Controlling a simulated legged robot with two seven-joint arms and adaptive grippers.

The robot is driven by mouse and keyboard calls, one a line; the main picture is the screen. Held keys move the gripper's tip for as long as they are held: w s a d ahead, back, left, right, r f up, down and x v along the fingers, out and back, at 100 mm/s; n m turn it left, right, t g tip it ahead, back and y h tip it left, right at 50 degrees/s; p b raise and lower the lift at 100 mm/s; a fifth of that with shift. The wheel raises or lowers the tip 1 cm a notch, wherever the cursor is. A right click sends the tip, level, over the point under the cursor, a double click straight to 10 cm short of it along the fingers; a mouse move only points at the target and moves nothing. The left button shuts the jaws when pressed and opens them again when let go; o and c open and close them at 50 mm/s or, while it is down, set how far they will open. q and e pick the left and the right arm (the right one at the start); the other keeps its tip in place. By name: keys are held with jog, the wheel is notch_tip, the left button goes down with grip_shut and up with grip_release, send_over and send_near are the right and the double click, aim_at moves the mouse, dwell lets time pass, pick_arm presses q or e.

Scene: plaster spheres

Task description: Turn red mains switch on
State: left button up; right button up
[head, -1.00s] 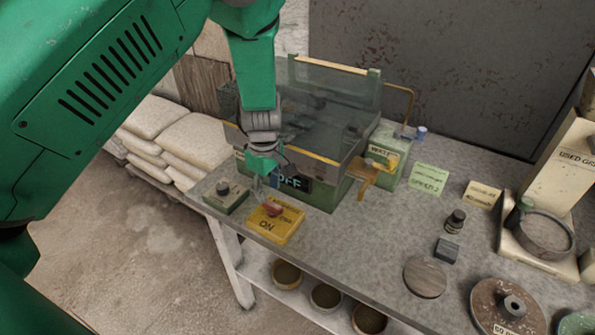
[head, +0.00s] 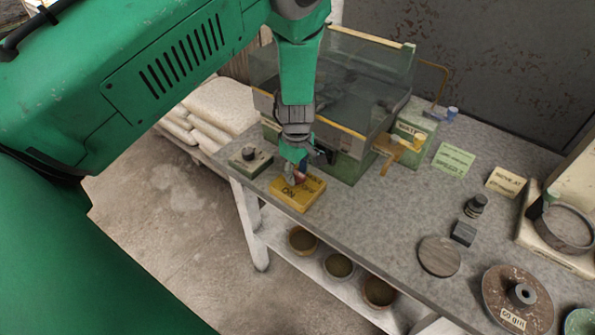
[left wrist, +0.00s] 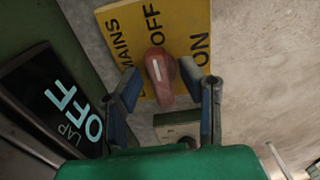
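The red mains switch (head: 300,178) is a red knob on a yellow plate (head: 291,197) at the bench's front edge. In the left wrist view the knob (left wrist: 161,88) has a white line pointing towards the word OFF; ON is printed to the right. My left gripper (head: 297,170) reaches down over the plate. Its blue-grey fingers (left wrist: 160,80) are apart, one on each side of the knob, with a visible gap at least on the left. I cannot tell whether the right finger touches it. My right gripper is not in view.
A dark display reading LAP OFF (left wrist: 70,105) is close to the left finger. A small box with a black knob (head: 249,158) sits left of the plate. A green machine with a clear cover (head: 350,85) stands behind. Bowls (head: 338,265) sit on the shelf below.

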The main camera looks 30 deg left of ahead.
pick_arm(q)
grip_shut()
jog(key=shift+a, duration=0.15)
jog(key=shift+m, duration=0.5)
jog(key=m, duration=0.2)
jog(key=shift+a+m, duration=0.1)
jog(key=shift+m, duration=0.3)
jog(key=m, duration=0.4)
jog(key=shift+w+r+m, duration=0.1)
jog(key=shift+m, duration=0.2)
jog(key=m, duration=0.5)
jog(key=shift+w, duration=0.1)
jog(key=m, duration=0.4)
jog(key=shift+m, duration=0.5)
